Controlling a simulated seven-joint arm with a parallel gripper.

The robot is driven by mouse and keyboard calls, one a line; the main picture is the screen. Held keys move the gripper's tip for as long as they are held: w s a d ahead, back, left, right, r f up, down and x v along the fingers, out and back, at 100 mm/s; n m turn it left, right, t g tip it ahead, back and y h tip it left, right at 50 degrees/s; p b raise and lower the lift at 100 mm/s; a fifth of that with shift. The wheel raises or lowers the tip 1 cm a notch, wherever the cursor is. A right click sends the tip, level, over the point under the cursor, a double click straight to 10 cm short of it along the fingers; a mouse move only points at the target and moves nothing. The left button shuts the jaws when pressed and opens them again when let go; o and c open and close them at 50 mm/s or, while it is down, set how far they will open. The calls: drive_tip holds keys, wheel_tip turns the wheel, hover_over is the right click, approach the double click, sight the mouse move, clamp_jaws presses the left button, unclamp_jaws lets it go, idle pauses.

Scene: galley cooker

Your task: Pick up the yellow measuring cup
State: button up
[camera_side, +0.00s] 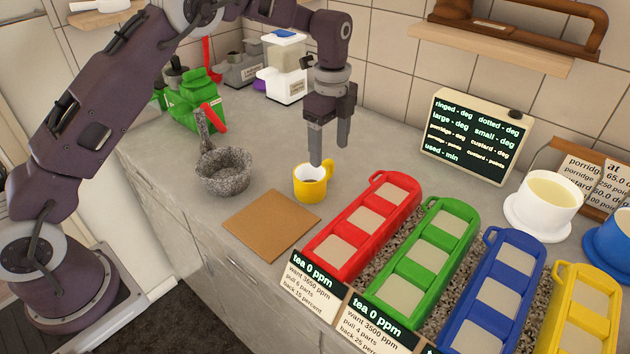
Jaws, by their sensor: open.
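The yellow measuring cup (310,185) stands upright on the grey counter, with its handle toward the right and back. Its inside looks pale with something dark at the bottom, too small to tell. My gripper (329,156) points down just above and behind the cup, its two fingers apart and nothing between them. The left fingertip reaches close to the cup's rim. I cannot tell whether it touches.
A brown square board (270,224) lies in front of the cup. A red tray (365,228) and a green tray (428,258) lie right. A dark display (472,137) stands behind.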

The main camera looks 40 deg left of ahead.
sight(327, 161)
drive_tip(key=f, duration=0.6)
drive_tip(key=shift+a+f, duration=0.3)
drive_tip(key=shift+f, duration=0.1)
drive_tip(key=shift+c, duration=0.4)
clamp_jaws()
